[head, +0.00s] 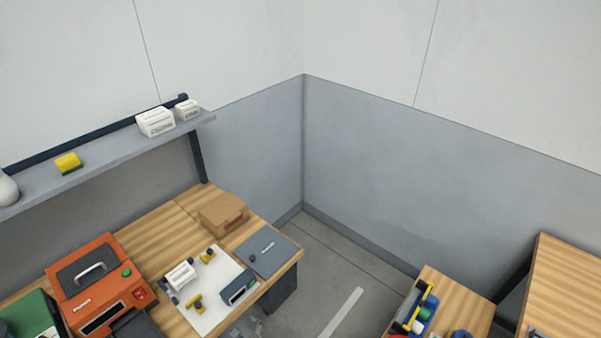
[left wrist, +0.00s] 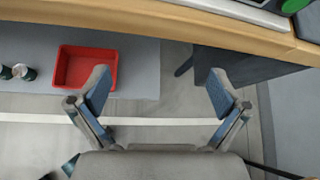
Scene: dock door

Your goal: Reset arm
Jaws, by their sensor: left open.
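My left gripper (left wrist: 158,92) shows in the left wrist view with its two fingers spread wide and nothing between them. Past the fingers I see grey floor and a white floor line, below the wooden edge of a workbench (left wrist: 185,18). A small grey part at the bottom of the head view, beside the bench's front edge, looks like this gripper, but most of it is cut off. My right gripper is in neither view.
The bench holds an orange machine (head: 97,283), a cardboard box (head: 223,213), a white mat (head: 207,318) with small parts, and a grey plate (head: 268,262). A red bin (left wrist: 85,68) sits low on a grey surface. Another wooden table (head: 460,300) stands right; floor between is clear.

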